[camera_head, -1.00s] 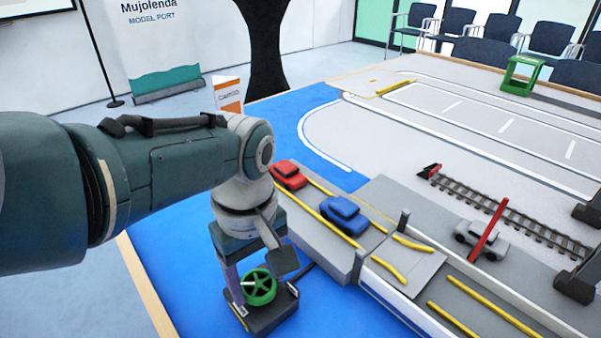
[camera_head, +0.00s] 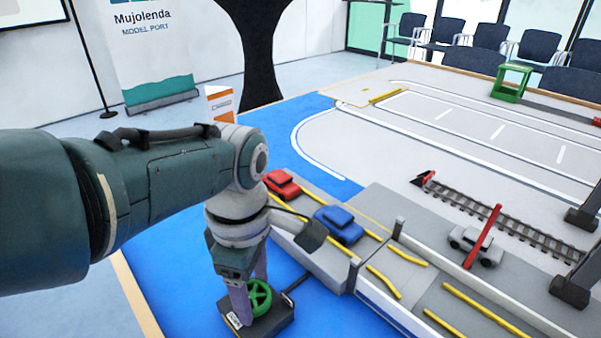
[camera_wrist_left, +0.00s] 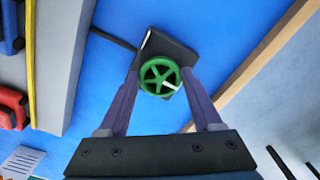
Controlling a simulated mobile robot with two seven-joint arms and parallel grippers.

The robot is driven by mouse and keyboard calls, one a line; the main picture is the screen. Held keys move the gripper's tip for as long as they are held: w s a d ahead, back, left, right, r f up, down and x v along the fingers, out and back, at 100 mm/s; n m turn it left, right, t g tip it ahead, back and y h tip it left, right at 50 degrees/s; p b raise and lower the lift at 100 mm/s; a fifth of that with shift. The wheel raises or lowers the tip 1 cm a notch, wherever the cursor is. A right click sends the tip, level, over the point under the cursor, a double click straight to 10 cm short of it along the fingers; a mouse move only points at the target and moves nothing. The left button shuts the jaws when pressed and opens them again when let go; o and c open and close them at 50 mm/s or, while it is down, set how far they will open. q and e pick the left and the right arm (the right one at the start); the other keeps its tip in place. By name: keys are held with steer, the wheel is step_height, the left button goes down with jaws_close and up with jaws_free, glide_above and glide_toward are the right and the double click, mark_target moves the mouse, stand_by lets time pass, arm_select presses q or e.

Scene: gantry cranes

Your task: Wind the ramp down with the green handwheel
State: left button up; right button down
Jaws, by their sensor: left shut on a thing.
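The green handwheel (camera_head: 260,296) sits on a dark box (camera_head: 268,322) on the blue floor of the model, in front of the quay. My left gripper (camera_head: 250,287) points down at it. In the left wrist view the handwheel (camera_wrist_left: 160,74) lies between the two purple fingers, and the gripper is shut on its rim. The ramp (camera_head: 398,268), a grey panel with yellow strips, lies between the two grey decks; its exact tilt is hard to tell. My right gripper is not in view.
A red car (camera_head: 282,184) and a blue car (camera_head: 339,224) stand on the near deck beside the left wrist. A silver car (camera_head: 476,244) stands behind a red barrier (camera_head: 483,236). A rail track (camera_head: 510,218) runs behind. Blue floor is free left of the box.

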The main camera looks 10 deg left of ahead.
mark_target(254, 295)
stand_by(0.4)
arm_select(q)
steer(key=o, duration=1.4)
steer(key=shift+c, duration=0.2)
step_height(254, 295, up, 10)
steer(key=p, duration=0.8)
